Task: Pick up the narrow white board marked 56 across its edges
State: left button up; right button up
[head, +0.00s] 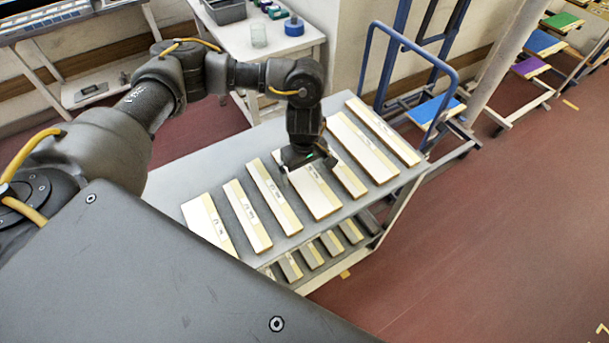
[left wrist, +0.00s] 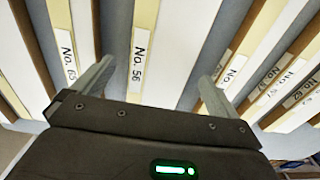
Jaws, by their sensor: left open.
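The white board marked No. 56 (left wrist: 178,50) lies flat in the left wrist view, with a beige strip bearing the label along its left side. My left gripper (left wrist: 152,82) is open, its two fingers apart on either side of this board in the picture. In the head view my left gripper (head: 306,160) hangs over a white board (head: 312,195) on the grey cart top; its label is too small to read there. The gripper hides part of that board's far end. I cannot tell the fingers' height above the cart. My right gripper is not in view.
Similar boards lie in a row on both sides, including one marked 63 (left wrist: 85,30). The grey cart (head: 178,180) has more boards on a lower shelf. A white table (head: 240,60) holds a jar and a tray.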

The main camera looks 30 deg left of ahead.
pick_arm(q)
jog(key=shift+s+f, duration=0.1)
jog(key=shift+f, duration=0.55)
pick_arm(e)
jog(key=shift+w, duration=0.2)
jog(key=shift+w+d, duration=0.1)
pick_arm(q)
jog(key=c, duration=1.1)
jog(key=shift+c, duration=0.2)
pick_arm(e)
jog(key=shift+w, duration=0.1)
pick_arm(q)
jog(key=shift+r, duration=0.65)
jog(key=w+d+r+b, duration=0.2)
jog(key=d+r+b, duration=0.3)
jog(key=d+r, duration=0.6)
jog(key=d, duration=0.3)
jog(key=shift+r, duration=0.35)
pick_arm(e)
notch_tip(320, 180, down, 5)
